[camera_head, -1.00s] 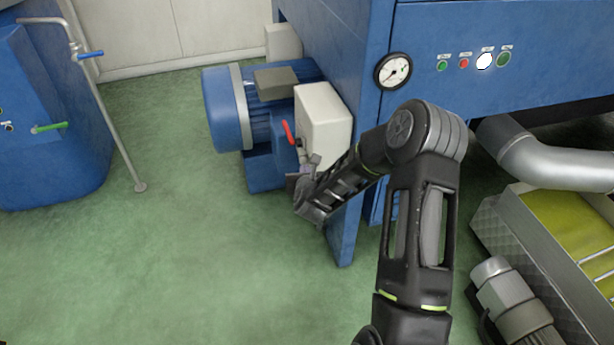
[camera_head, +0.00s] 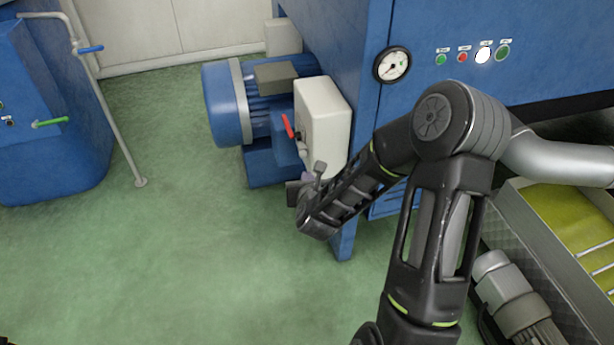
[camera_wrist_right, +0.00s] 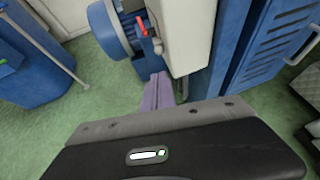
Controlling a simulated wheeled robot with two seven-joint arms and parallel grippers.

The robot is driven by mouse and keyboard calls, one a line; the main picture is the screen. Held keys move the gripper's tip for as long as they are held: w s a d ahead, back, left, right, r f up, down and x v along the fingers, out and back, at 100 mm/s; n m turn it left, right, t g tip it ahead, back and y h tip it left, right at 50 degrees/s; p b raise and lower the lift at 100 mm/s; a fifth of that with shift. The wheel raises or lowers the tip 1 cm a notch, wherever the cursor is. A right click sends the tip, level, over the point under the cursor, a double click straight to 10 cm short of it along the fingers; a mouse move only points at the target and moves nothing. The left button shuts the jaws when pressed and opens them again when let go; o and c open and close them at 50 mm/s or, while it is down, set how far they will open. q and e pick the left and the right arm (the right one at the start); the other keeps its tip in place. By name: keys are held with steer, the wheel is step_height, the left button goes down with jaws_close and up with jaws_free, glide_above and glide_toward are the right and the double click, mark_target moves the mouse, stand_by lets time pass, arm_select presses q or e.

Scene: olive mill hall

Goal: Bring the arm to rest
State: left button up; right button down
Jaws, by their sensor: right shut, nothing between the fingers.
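My right arm comes in from the lower right, with its elbow bent. My right gripper (camera_head: 302,187) is low in front of the white box, mostly hidden behind its own wrist in the head view. In the right wrist view its purplish-grey fingers (camera_wrist_right: 157,92) are shut together, with nothing between them. They are apart from the red lever (camera_wrist_right: 141,26) on the box. The lever (camera_head: 287,126) sits on the left side of the white box (camera_head: 322,118). My left gripper is not in view.
A blue motor (camera_head: 228,105) stands behind the box, beside the large blue machine (camera_head: 345,40) with its gauge (camera_head: 392,64) and buttons. A silver pipe (camera_head: 555,160) and a bin (camera_head: 575,225) are at right. Green floor (camera_head: 180,250) is clear at lower left.

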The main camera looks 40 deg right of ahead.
stand_by(0.5)
steer(key=s+a+f+n+g+y+p, duration=0.1)
steer(key=s+a+f+n+y, duration=0.15)
steer(key=a+n, duration=0.4)
steer(key=s+a+f+n+g+y+p, duration=0.1)
steer(key=a+f+n+y, duration=0.2)
steer(key=n, duration=0.7)
steer(key=s+a+f+n+g+y+p, duration=0.15)
steer(key=a+f+n, duration=0.3)
steer(key=n, duration=0.45)
steer(key=s+a+f+n+g+y+p, duration=0.2)
steer(key=s+a+n+g+p, duration=0.5)
steer(key=s+a+n, duration=0.7)
steer(key=s+a+y, duration=0.1)
steer(key=s+a, duration=0.2)
steer(key=s, duration=0.3)
steer(key=shift+a+f+n, duration=0.3)
steer(key=shift+a+n, duration=0.05)
steer(key=shift+s, duration=0.1)
